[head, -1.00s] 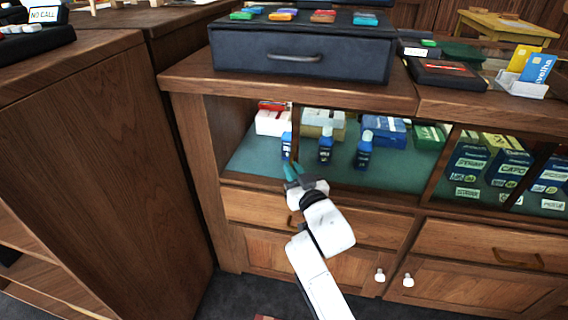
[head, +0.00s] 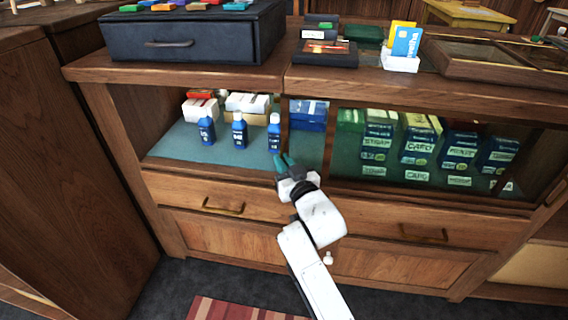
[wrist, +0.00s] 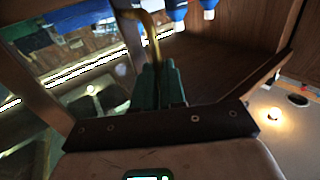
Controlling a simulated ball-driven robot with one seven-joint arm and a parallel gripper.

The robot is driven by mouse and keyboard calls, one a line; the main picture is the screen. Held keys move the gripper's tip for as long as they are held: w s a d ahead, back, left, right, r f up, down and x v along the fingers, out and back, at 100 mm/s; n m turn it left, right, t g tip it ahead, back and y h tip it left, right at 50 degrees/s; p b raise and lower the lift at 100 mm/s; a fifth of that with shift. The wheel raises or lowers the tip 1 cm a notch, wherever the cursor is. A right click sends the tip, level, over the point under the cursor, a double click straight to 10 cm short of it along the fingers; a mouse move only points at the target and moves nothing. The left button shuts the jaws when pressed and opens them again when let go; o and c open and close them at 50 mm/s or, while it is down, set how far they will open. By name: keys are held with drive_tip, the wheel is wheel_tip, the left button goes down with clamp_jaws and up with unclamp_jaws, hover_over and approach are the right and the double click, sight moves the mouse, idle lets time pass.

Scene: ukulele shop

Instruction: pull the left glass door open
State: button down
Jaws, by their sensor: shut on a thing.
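The left glass door (head: 308,150) of the wooden display case is a clear pane with a dark upright edge, in the middle of the head view. The space left of that edge is open, with three blue bottles (head: 239,131) standing inside on a green shelf. My gripper (head: 281,161) is at the lower part of the door's edge. In the wrist view its green fingers (wrist: 158,75) are shut on a brass-coloured handle (wrist: 151,37). The exact grip on the handle is partly hidden by the fingers.
A dark drawer box (head: 190,45) stands on the counter top. Brass drawer pulls (head: 223,207) stick out below the door. Labelled boxes (head: 420,145) fill the right side of the case. A tall wooden cabinet (head: 60,165) stands close on the left. A striped rug (head: 235,309) lies on the floor.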

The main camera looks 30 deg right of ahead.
drive_tip(key=shift+s+d, duration=0.1)
drive_tip(key=shift+d, duration=0.05)
drive_tip(key=c, duration=1.2)
unclamp_jaws()
drive_tip(key=s+p, duration=0.1)
drive_tip(key=s, duration=0.9)
drive_tip(key=shift+s+a, duration=0.25)
drive_tip(key=shift+s, duration=0.15)
